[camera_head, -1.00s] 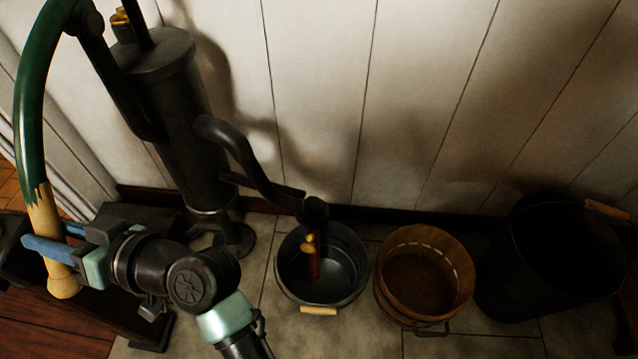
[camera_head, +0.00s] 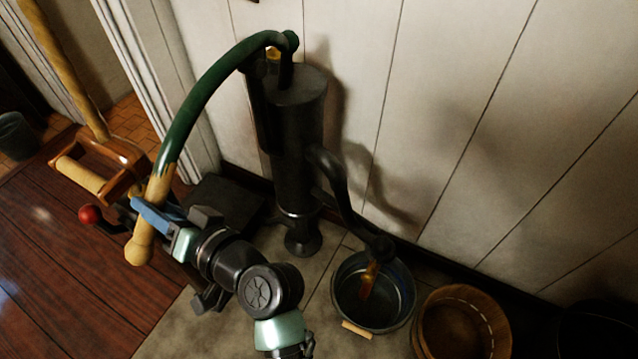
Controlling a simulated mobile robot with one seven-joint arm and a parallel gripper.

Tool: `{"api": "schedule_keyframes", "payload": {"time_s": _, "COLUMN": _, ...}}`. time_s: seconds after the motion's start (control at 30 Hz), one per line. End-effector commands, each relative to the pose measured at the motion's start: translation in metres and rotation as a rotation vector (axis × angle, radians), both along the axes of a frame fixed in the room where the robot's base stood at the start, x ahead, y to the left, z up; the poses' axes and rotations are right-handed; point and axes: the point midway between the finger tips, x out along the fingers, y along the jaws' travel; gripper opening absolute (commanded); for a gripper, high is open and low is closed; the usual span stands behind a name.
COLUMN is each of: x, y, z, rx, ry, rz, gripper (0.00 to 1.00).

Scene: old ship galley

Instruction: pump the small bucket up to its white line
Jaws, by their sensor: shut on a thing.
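The black pump (camera_head: 293,150) stands against the white plank wall. Its long curved lever (camera_head: 205,95) is green with a pale wooden grip (camera_head: 141,247) at the lower end. My gripper (camera_head: 156,218) is shut on the lever just above the grip's knob. A metal bucket (camera_head: 345,318) with a pale handle stands under the spout (camera_head: 381,247). An orange-brown streak hangs below the spout into it; I cannot tell if it is water. I see no clear white line in this bucket. A wooden bucket (camera_head: 428,343) beside it has a dashed white line inside.
A dark bucket (camera_head: 598,333) is partly visible at the lower right corner. A wooden frame with a pole (camera_head: 130,158) and a red knob (camera_head: 90,215) lie left of my gripper. A dark pail (camera_head: 17,135) stands at the far left. Plank floor is clear at lower left.

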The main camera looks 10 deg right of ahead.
Motion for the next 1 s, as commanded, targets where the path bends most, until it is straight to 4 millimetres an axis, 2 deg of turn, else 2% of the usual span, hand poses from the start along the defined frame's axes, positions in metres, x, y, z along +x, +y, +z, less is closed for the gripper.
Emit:
{"api": "schedule_keyframes", "payload": {"time_s": 0.03, "x": 0.000, "y": 0.001, "z": 0.008, "rx": 0.010, "ry": -0.011, "rz": 0.000, "gripper": 0.00}}
{"api": "schedule_keyframes", "payload": {"time_s": 0.23, "x": 0.000, "y": 0.002, "z": 0.006, "rx": 0.009, "ry": -0.010, "rz": 0.002, "gripper": 0.00}}
{"api": "schedule_keyframes", "payload": {"time_s": 0.33, "x": -0.001, "y": 0.002, "z": 0.012, "rx": 0.015, "ry": -0.002, "rz": 0.003, "gripper": 0.00}}
{"api": "schedule_keyframes", "payload": {"time_s": 1.0, "x": -0.005, "y": 0.006, "z": 0.097, "rx": 0.188, "ry": 0.219, "rz": 0.001, "gripper": 0.00}}
